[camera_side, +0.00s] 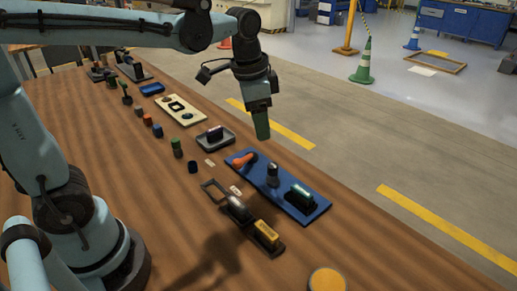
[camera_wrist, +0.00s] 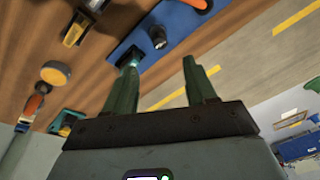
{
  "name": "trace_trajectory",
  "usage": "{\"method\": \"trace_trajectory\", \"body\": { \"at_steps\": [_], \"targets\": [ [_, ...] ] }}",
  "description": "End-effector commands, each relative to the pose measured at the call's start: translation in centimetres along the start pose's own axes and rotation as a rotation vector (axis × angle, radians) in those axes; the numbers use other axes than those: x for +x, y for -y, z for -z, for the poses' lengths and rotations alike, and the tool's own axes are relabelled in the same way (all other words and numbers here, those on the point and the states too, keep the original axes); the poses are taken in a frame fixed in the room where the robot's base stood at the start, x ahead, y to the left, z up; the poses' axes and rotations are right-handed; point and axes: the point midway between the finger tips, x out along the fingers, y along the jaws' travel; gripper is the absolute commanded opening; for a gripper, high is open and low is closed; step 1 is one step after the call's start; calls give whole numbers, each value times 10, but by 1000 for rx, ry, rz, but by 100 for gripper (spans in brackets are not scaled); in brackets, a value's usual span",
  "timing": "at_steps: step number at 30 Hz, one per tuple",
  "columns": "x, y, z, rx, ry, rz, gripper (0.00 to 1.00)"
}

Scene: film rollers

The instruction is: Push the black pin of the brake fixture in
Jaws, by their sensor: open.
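A blue plate (camera_side: 313,208) lies on the wooden table. It carries an orange handle (camera_side: 244,159), an upright dark cylinder with a pale top (camera_side: 272,178) and a black block with a shiny greenish roller (camera_side: 300,196). The plate also shows in the wrist view (camera_wrist: 185,27), with the dark cylinder (camera_wrist: 157,38) ahead of my fingers. I cannot tell for sure which part is the black pin. My gripper (camera_side: 262,132) hangs above the table's far edge, behind the plate and apart from it. In the wrist view my green fingers (camera_wrist: 160,68) are spread, with nothing between them.
A dark holder with a yellow block (camera_side: 265,234) stands just in front of the plate. A yellow disc (camera_side: 327,280) lies at the front edge. A grey tray (camera_side: 215,139), a cream board (camera_side: 180,111) and several small coloured cylinders lie further left. The table right of the plate is clear.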

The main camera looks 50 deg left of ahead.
Motion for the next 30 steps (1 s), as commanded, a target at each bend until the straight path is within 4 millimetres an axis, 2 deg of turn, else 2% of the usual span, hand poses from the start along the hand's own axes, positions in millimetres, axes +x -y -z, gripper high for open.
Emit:
{"method": "trace_trajectory", "body": {
  "at_steps": [1, 6, 12, 17, 30],
  "targets": [
    [2, 3, 9, 44, 30, -18, 56],
    [9, 8, 26, 169, 111, -76, 56],
    [15, 10, 34, 233, 149, -108, 56],
    [25, 9, 33, 238, 152, -110, 56],
    [92, 3, 21, 234, 151, -108, 56]
  ]
}}
